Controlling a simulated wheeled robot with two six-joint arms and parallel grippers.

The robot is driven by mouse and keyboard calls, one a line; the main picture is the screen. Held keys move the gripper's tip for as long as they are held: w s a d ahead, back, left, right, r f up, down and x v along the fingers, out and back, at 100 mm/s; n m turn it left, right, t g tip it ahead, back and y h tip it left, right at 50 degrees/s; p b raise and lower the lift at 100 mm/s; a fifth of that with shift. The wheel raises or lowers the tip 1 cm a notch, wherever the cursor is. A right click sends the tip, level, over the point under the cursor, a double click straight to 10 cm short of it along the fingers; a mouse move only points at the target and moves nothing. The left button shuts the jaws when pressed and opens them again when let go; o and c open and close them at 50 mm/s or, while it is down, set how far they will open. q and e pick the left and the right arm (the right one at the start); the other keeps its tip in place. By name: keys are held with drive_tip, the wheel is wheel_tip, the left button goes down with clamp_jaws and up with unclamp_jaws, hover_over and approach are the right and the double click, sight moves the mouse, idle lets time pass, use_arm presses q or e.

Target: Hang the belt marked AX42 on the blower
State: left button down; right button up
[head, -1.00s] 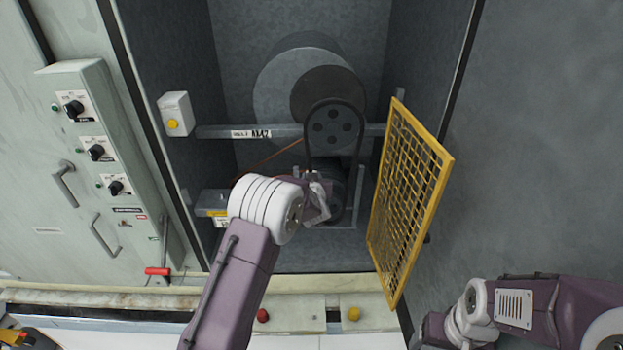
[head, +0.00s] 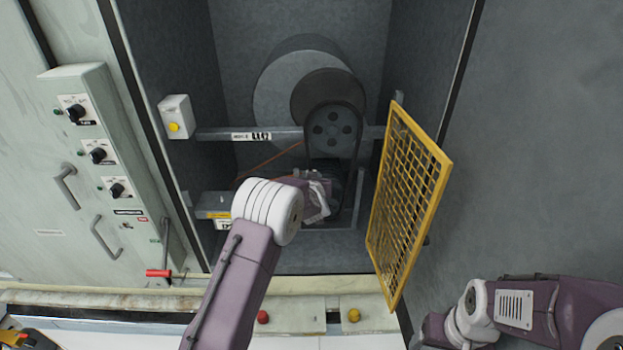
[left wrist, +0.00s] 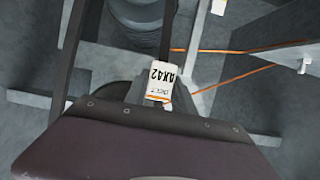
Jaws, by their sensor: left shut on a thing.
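The dark belt shows in the head view as a loop (head: 308,150) over the upper pulley (head: 333,128) of the blower, its strands running down toward the motor (head: 338,195). Whether it sits in the groove is hard to tell. My left gripper (head: 320,196) is low at the loop, in front of the motor, and shut on the belt; its fingertips are mostly hidden. In the left wrist view, a white tag (left wrist: 160,80) marked AX42 is on the belt strand, just beyond the gripper body. The lower end of the loop is hidden. My right gripper is outside the view.
The yellow mesh guard (head: 408,205) stands open at the bay's right. A crossbar (head: 290,133) with an AX42 label spans the bay. A grey box (head: 175,116) with a yellow button is on the left wall. Orange cords (left wrist: 235,50) run beside the belt.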

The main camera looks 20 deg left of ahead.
use_arm(q)
drive_tip(key=shift+w+a+p, duration=0.2)
drive_tip(key=shift+w+p, duration=0.1)
drive_tip(key=shift+w, duration=0.35)
drive_tip(key=shift+w+a+p, duration=0.2)
drive_tip(key=shift+w+p, duration=0.1)
drive_tip(key=shift+w, duration=0.4)
drive_tip(key=shift+f, duration=0.2)
idle(0.8)
drive_tip(key=shift+f+b, duration=0.4)
drive_tip(key=shift+b, duration=0.05)
drive_tip(key=c, duration=1)
unclamp_jaws()
drive_tip(key=shift+o, duration=0.2)
